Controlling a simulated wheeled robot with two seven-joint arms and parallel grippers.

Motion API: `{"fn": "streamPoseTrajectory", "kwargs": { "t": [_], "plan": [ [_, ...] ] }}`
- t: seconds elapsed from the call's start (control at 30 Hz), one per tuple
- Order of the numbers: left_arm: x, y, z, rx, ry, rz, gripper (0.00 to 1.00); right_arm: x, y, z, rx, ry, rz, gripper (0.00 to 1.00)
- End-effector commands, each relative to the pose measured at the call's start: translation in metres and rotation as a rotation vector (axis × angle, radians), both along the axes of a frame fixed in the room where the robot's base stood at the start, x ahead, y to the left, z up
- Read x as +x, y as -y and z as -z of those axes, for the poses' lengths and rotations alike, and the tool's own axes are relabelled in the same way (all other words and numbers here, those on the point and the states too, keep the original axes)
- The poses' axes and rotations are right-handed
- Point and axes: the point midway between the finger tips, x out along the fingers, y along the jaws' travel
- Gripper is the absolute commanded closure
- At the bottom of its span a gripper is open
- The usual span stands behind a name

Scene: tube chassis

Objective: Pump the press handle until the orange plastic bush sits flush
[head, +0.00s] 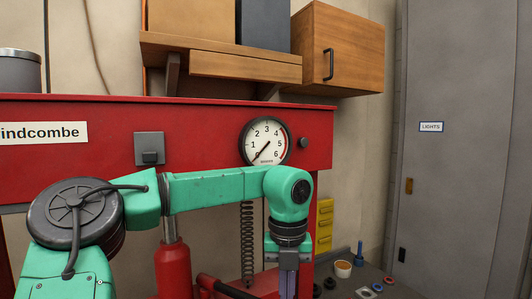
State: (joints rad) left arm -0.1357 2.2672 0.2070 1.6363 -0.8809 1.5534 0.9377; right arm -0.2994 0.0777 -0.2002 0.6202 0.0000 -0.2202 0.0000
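The red press frame (80,125) fills the left and middle of the head view, with a red ram cylinder (172,262) below its top beam. A dark bar (225,287), possibly the press handle, shows low behind my arm, partly cut off by the bottom edge. My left arm reaches across the press, and my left gripper (289,281) points down right of the bar. Its fingertips are cut off, so its opening and any contact are hidden. The orange bush cannot be made out in the press. My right gripper is out of view.
A round gauge (265,141) has its needle near the low end. A spring (247,245) hangs behind my arm. A wooden cabinet (343,48) overhangs above; a grey door (460,170) stands right.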

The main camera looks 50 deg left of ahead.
Motion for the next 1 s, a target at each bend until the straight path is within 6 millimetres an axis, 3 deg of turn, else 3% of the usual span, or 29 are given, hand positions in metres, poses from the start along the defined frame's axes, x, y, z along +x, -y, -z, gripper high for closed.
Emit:
{"fn": "streamPoseTrajectory", "kwargs": {
  "t": [0.03,1.0],
  "plan": [
    [0.0,0.0,0.012,0.001,-0.001,0.0,1.0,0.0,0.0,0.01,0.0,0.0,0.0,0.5],
    [0.0,0.0,0.119,0.001,-0.001,0.0,1.0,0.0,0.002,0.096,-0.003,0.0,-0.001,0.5]
  ]
}}
